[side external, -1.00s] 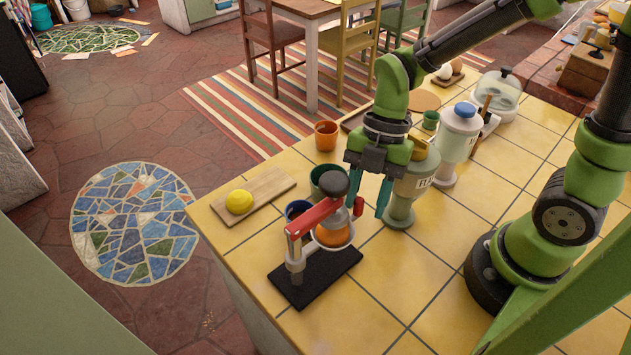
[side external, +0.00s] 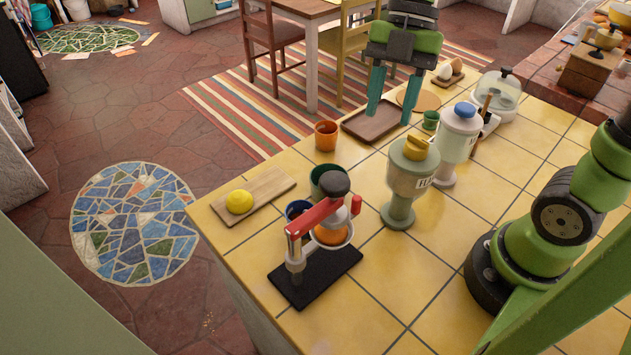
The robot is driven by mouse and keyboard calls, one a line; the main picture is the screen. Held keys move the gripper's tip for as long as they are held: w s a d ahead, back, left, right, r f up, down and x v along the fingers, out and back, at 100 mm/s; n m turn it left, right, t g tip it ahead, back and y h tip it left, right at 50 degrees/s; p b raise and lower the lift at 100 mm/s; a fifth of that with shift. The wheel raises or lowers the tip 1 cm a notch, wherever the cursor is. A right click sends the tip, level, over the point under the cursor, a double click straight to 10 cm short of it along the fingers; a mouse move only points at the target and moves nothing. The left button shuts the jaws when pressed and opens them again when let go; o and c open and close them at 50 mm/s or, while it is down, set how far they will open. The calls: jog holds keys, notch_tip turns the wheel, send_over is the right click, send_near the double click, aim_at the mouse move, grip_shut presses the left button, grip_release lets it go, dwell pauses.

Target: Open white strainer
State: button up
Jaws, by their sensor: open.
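A hand press with a red lever (side external: 315,217) and a dark base (side external: 318,277) stands at the counter's front left corner. A white-rimmed cup (side external: 345,240), which looks like the strainer, sits in the press below the lever, with something orange in it. The lever's dark knob (side external: 336,184) partly hides the cups behind it. I cannot tell whether the press is fully closed. My gripper (side external: 390,118) is open and empty, fingers pointing down, over or just behind the brown tray (side external: 372,122), well away from the press.
A yellow lemon (side external: 239,202) lies on a wooden board (side external: 268,187). Dark green (side external: 328,180), blue (side external: 298,209) and orange (side external: 326,135) cups stand near the press. A yellow-topped dispenser (side external: 410,180) and a blue-topped one (side external: 459,140) stand to its right. The front tiles are clear.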

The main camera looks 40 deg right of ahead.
jog(key=shift+d+r, duration=0.15)
jog(key=shift+r, duration=0.3)
